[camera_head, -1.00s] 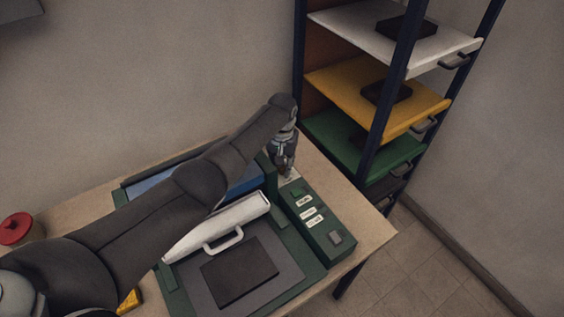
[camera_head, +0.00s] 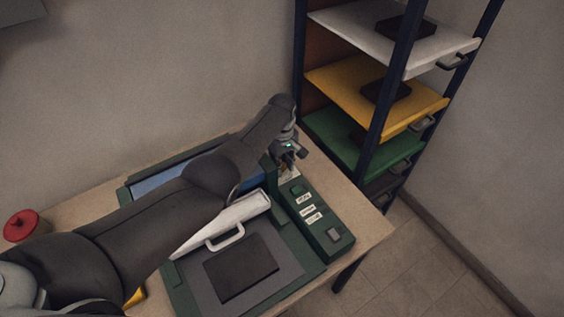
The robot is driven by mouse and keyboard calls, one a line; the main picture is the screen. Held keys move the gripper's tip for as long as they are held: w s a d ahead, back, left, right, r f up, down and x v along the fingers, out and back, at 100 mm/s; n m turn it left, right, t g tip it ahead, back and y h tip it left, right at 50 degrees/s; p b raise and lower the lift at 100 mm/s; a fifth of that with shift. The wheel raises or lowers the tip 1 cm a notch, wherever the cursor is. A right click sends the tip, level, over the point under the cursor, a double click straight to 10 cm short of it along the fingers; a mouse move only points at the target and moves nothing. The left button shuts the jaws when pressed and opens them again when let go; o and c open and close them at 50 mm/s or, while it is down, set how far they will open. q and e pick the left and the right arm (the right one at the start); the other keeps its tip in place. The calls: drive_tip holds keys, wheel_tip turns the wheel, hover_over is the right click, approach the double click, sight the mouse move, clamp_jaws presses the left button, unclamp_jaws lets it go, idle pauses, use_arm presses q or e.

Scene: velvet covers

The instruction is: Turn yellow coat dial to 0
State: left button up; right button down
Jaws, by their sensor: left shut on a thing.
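A green machine has a raised control panel (camera_head: 318,222) on its right side. The panel carries several small white labels (camera_head: 308,211), too small to read, and a grey square button (camera_head: 334,234) at its near end. My left gripper (camera_head: 287,167) is at the far end of the panel, pointing down, and is shut on a dial there. The gripper hides the dial, so its colour and setting cannot be read. A small green light shows on the gripper. My right gripper is not in view.
A white bar with a handle (camera_head: 226,236) and a dark square plate (camera_head: 241,267) lie on the machine. A rack with white, yellow (camera_head: 420,108) and green shelves stands behind right. A red round object (camera_head: 22,225) is at left.

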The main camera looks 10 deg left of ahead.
sight(282, 165)
use_arm(q)
drive_tip(key=shift+w+r+n, duration=0.1)
drive_tip(key=shift+r+n, duration=0.05)
drive_tip(key=shift+n, duration=0.65)
drive_tip(key=o, duration=1)
drive_tip(key=shift+o, duration=0.2)
wheel_tip(282, 165, up, 12)
idle(0.5)
